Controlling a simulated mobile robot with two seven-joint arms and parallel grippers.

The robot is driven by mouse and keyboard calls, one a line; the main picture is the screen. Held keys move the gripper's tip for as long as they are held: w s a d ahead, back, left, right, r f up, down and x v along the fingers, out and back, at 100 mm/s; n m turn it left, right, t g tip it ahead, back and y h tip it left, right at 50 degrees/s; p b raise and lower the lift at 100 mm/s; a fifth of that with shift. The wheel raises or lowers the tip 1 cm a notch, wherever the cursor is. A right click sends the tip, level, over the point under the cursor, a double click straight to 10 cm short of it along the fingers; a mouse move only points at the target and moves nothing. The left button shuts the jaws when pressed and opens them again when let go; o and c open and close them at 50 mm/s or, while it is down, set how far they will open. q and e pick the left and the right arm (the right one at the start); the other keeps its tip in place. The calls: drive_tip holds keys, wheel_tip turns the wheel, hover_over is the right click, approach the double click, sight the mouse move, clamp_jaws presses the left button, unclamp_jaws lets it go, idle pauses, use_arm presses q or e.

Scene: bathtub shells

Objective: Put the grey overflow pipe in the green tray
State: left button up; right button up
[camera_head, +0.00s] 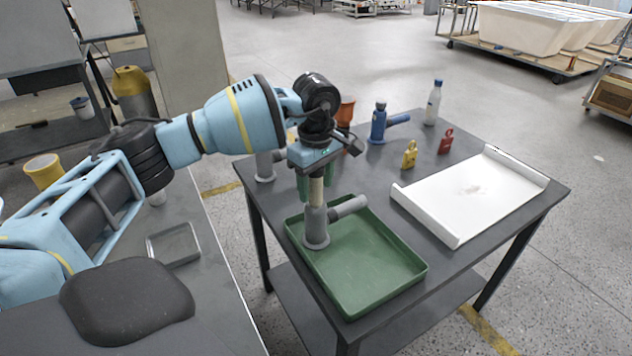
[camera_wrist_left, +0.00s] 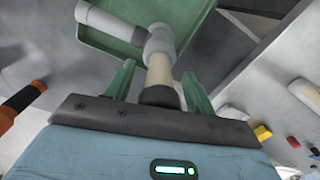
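The grey overflow pipe (camera_head: 316,230), with a side arm and a cream upper stem, stands upright at the left end of the green tray (camera_head: 388,283). My left gripper (camera_head: 316,190) is above the tray, with its green fingers on either side of the stem. In the left wrist view the pipe (camera_wrist_left: 160,42) rises between the fingers (camera_wrist_left: 160,82). Gaps show between the stem and both fingers, so the gripper is open around it. The green tray (camera_wrist_left: 112,38) shows behind the pipe. My right gripper is not in view.
Another grey pipe (camera_head: 264,166) stands behind my left gripper. The tray's right part is empty.

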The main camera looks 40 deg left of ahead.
use_arm(q)
drive_tip(key=shift+r, duration=0.1)
wheel_tip(320, 180, up, 12)
drive_tip(key=shift+f, duration=0.1)
idle(0.4)
